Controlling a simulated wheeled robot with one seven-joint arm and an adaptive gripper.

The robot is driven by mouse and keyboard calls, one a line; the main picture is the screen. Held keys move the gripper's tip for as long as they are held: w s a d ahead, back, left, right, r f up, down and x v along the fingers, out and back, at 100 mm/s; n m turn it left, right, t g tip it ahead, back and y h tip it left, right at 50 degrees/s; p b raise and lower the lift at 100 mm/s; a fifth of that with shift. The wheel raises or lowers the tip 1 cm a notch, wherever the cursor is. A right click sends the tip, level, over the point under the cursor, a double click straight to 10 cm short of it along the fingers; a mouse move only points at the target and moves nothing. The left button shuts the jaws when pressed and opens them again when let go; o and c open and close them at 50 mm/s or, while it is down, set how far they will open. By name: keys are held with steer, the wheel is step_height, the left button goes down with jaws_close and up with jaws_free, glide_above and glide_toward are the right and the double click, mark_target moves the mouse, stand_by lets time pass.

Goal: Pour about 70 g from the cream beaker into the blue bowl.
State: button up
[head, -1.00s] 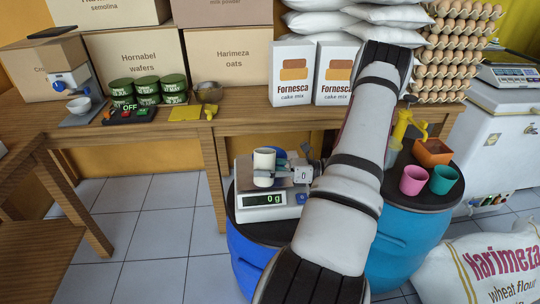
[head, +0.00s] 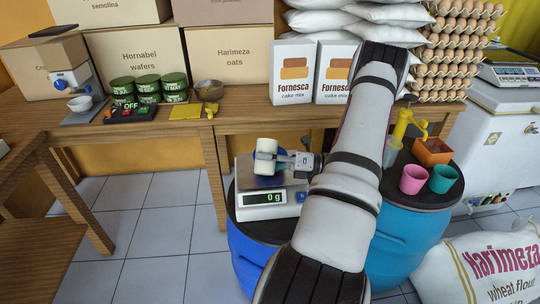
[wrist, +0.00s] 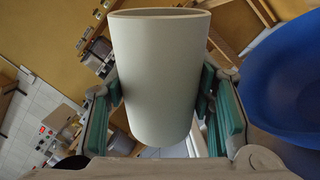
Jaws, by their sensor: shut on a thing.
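The cream beaker (head: 266,158) is held above the scale in the head view. My gripper (head: 281,162) is shut on its sides, and the wrist view shows the beaker (wrist: 158,80) between the green finger pads (wrist: 160,100). The beaker looks tilted, and its contents cannot be seen. The blue bowl (head: 283,152) is mostly hidden behind the beaker and gripper in the head view. In the wrist view the bowl (wrist: 285,85) is large at the right, close beside the beaker. The scale (head: 262,203) reads 0 g. No stream is visible.
The scale stands on a blue drum. A pink cup (head: 413,180), a teal cup (head: 444,179), an orange-brown box (head: 433,152) and a yellow-topped pump bottle (head: 400,130) stand on the drum to the right. The wooden bench (head: 230,120) is behind.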

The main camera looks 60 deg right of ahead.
mark_target(266, 148)
steer(key=shift+r+m, duration=0.25)
steer(key=shift+m, duration=0.35)
steer(key=shift+a+f+m+t, duration=0.1)
steer(key=shift+f+m+t, duration=0.25)
steer(key=shift+m, duration=0.75)
steer(key=shift+r+m, duration=0.25)
steer(key=shift+m, duration=0.15)
steer(key=shift+r+m+h+p, duration=0.3)
steer(key=shift+m, duration=0.2)
steer(key=shift+w+d+r+m+p, duration=0.25)
steer(key=shift+d+m+p, duration=0.15)
steer(key=shift+d+m, duration=0.1)
steer(key=shift+w+d+r+m+p, duration=0.15)
steer(key=shift+d+r+m+p, duration=0.05)
steer(key=shift+d+m+p, duration=0.25)
steer(key=shift+w+d+f+m+t+h+p, duration=0.1)
steer(key=shift+f+m+t+h+p, duration=0.2)
steer(key=shift+m, duration=0.75)
steer(key=shift+w+d+r+m+p, duration=0.1)
steer(key=shift+d+r+m+p, duration=0.2)
steer(key=shift+m+p, duration=0.6)
stand_by(0.4)
steer(key=shift+f+m+h, duration=0.15)
steer(key=shift+m+h, duration=0.15)
steer(key=shift+m, duration=0.2)
stand_by(1.6)
